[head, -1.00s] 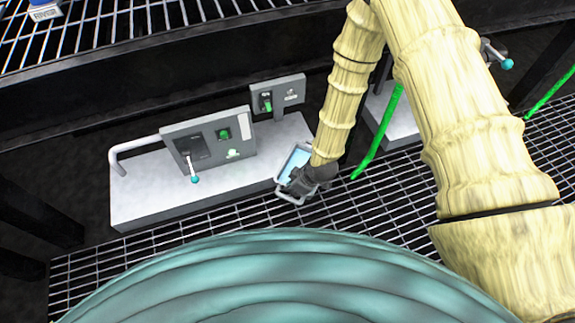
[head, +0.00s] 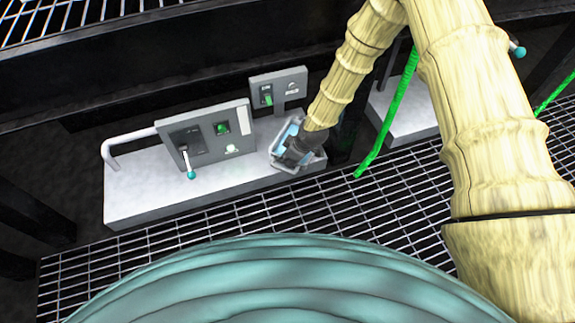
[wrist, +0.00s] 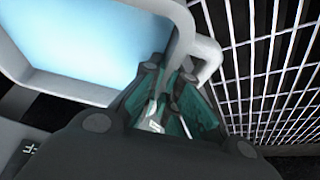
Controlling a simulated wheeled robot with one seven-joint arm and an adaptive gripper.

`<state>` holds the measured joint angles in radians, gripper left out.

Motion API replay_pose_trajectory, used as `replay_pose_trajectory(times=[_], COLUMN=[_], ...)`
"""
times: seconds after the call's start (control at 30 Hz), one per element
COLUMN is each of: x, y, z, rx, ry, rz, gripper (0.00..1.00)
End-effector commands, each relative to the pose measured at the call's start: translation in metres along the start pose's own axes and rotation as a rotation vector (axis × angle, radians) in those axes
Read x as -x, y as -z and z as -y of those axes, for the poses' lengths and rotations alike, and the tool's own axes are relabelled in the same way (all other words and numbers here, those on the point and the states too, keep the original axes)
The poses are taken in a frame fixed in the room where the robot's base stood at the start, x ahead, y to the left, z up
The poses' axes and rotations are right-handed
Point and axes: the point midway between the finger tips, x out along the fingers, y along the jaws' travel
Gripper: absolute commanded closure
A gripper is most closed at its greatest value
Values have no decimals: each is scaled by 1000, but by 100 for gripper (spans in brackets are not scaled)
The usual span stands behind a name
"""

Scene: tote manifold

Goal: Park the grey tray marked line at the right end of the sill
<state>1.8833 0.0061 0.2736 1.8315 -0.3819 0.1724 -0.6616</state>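The grey tray (head: 275,150), with a pale blue inside, is at the right end of the white sill (head: 140,200) in the head view. My gripper (head: 297,154) holds it from the near right side. In the wrist view the tray (wrist: 55,88) fills the upper left, and its pale handle runs between the fingers of my gripper (wrist: 178,82), which looks shut on it. Whether the tray touches the sill or hangs just above it I cannot tell. No line marking on the tray is readable.
A grey panel (head: 210,138) with a teal-tipped lever stands on the sill, and a smaller panel (head: 278,88) stands behind, close to the tray. A white bent pipe (head: 125,144) is at the left end. A green hose (head: 390,122) hangs right of my gripper. Grating (head: 230,215) lies in front.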

Motion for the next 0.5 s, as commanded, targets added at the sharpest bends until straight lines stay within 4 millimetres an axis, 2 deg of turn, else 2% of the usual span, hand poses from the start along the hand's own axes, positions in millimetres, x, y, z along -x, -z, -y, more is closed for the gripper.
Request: replay_pose_trajectory(times=[0.03, 0.13, 0.5], x=[-12, -21, -23], y=[-5, -9, -10], z=[1, 1, 1], rx=[0, 0, 0], ry=[1, 0, 0], rz=[0, 0, 0], gripper=[100, 100, 100])
